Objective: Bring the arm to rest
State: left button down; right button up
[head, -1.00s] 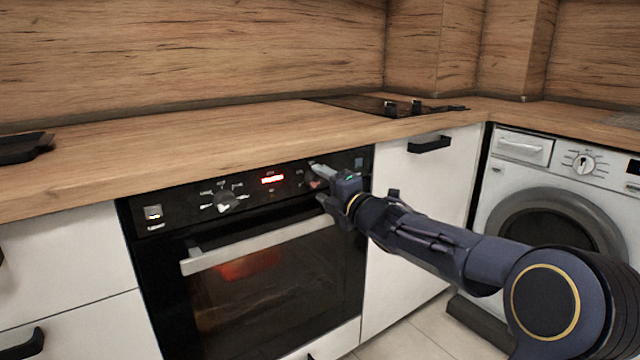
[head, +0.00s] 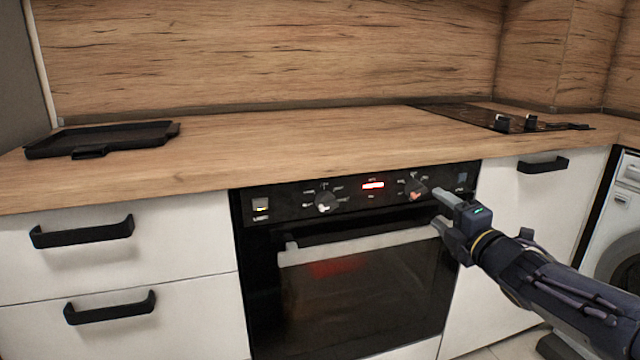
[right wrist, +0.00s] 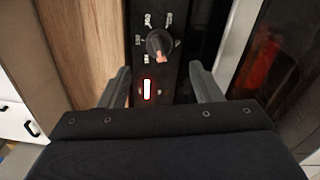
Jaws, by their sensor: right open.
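My right gripper (head: 438,208) is in front of the right end of the oven's control panel (head: 290,203), near the right knob (head: 414,189). In the right wrist view its two fingers (right wrist: 158,88) are spread apart with nothing between them. The left knob (head: 325,201) shows in the head view, and one knob (right wrist: 158,43) shows beyond the fingers in the right wrist view. The oven (head: 350,300) is shut, and its display (head: 373,185) glows red. Whether the fingers touch the panel cannot be told. My left gripper is not in view.
The oven door has a light bar handle (head: 350,246). White drawers with black handles (head: 82,232) stand to the left, and a white cabinet (head: 510,230) to the right. A black tray (head: 100,140) lies on the wooden worktop (head: 300,140); a hob (head: 490,118) is at the back right. The worktop's middle is clear.

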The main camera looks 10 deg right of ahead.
jog(key=s+a+f+m+g+y, duration=0.1)
jog(key=s+a+f+m+g, duration=0.4)
jog(key=s+m, duration=0.4)
jog(key=s+a+f+m+g+p, duration=0.1)
jog(key=s+a+f+m+g, duration=0.2)
jog(key=s+a+f+m, duration=0.6)
jog(key=s+a+f+m+g+y, duration=0.1)
jog(key=s+a+f+m+g, duration=0.35)
jog(key=s, duration=0.75)
notch_tip(320, 180, up, 38)
jog(key=d+p, duration=0.1)
jog(key=p, duration=3.7)
jog(key=shift+f, duration=0.25)
